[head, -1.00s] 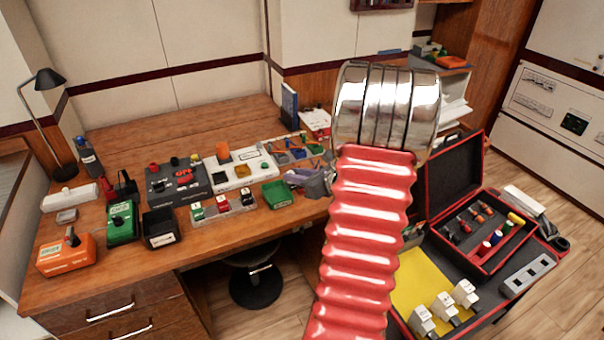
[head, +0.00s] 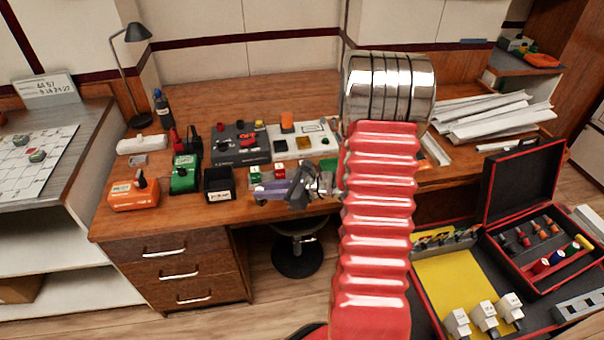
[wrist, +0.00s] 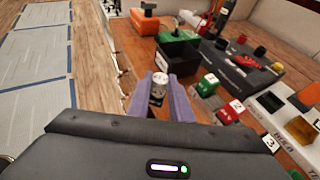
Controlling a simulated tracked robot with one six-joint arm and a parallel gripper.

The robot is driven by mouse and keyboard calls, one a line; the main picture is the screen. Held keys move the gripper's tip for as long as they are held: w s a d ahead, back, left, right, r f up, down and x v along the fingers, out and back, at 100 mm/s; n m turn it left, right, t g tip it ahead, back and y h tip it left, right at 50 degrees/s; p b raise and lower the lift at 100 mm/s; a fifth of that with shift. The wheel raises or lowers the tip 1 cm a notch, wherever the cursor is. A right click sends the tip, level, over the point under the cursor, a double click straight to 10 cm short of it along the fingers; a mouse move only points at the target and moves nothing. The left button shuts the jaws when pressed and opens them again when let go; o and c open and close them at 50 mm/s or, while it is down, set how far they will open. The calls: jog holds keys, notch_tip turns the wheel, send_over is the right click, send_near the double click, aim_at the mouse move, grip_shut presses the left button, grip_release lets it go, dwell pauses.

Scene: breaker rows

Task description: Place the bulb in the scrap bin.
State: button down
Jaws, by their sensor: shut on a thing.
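My gripper (head: 264,190) hangs over the front edge of the desk, its two purple-grey fingers pointing left in the head view. In the head view the bulb is too small to make out. An open black bin (head: 219,184) with a white label stands at the desk's front edge, left of the gripper and apart from it. Its label is too small to read, so I cannot tell whether it is the scrap bin.
A green box (head: 185,175) and an orange box (head: 134,194) stand left of the black bin. A dark grey panel (head: 240,145) and small coloured blocks (head: 265,172) lie behind the gripper. An open red-edged case (head: 450,285) is at lower right. The desk's back (head: 220,107) is clear.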

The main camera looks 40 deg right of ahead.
jog(key=a+f+n+g+y, duration=0.1)
jog(key=a+n, duration=0.1)
jog(key=a, duration=0.6)
jog(key=a+f+n+g+y, duration=0.1)
jog(key=a+f+g+y, duration=0.1)
jog(key=a, duration=0.7)
jog(key=shift+w+f+n, duration=0.2)
jog(key=shift+f+n, duration=0.05)
jog(key=shift+n, duration=0.15)
jog(key=shift+d, duration=0.1)
